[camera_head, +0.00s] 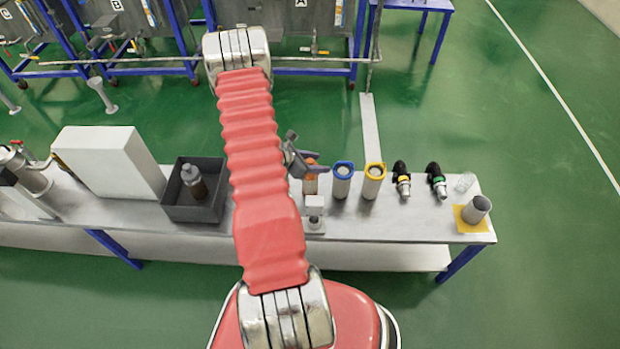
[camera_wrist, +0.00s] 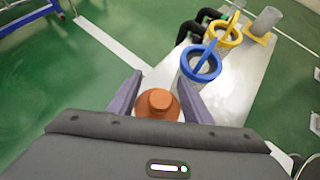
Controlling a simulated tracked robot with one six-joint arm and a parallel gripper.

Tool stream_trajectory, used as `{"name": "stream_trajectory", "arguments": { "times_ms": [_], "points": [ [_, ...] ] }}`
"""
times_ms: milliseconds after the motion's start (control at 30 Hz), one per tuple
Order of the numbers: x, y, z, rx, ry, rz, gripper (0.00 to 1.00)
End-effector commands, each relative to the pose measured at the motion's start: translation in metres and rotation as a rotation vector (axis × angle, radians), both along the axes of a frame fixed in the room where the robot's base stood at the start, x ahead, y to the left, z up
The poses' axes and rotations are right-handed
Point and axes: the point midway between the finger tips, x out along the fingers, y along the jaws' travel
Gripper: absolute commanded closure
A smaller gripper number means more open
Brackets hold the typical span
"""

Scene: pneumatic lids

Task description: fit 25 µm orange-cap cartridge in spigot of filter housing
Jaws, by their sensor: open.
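The orange-cap cartridge (camera_head: 311,184) stands on the bench, just right of my arm, in the head view. In the wrist view its orange cap (camera_wrist: 158,104) sits between the two fingers of my gripper (camera_wrist: 160,84). The fingers are apart, one on each side of the cap; I cannot tell whether either touches it. In the head view my gripper (camera_head: 298,158) is at the cartridge's top and partly covers it. A steel cylindrical body (camera_head: 29,176) lies tilted at the bench's far left; I cannot tell whether it is the filter housing, and no spigot is clear.
A blue-ringed cartridge (camera_head: 342,181) and a yellow-ringed one (camera_head: 373,183) stand close to the right. Two black fittings (camera_head: 402,180), a clear cup and a grey cup (camera_head: 477,209) follow. Left are a dark tray (camera_head: 180,212) with a bottle and a white box (camera_head: 108,165).

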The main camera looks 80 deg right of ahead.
Motion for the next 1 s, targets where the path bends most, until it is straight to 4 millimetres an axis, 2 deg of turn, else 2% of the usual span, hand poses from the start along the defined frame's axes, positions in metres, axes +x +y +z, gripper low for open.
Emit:
{"name": "stream_trajectory", "arguments": {
  "times_ms": [100,700,1000],
  "points": [
    [0.0002,0.0000,0.0001,0.000,0.000,0.000,0.56],
    [0.0002,0.0001,0.0002,0.000,0.000,0.000,0.98],
    [0.0002,0.0002,0.0016,0.000,0.000,0.000,1.00]
  ]
}}
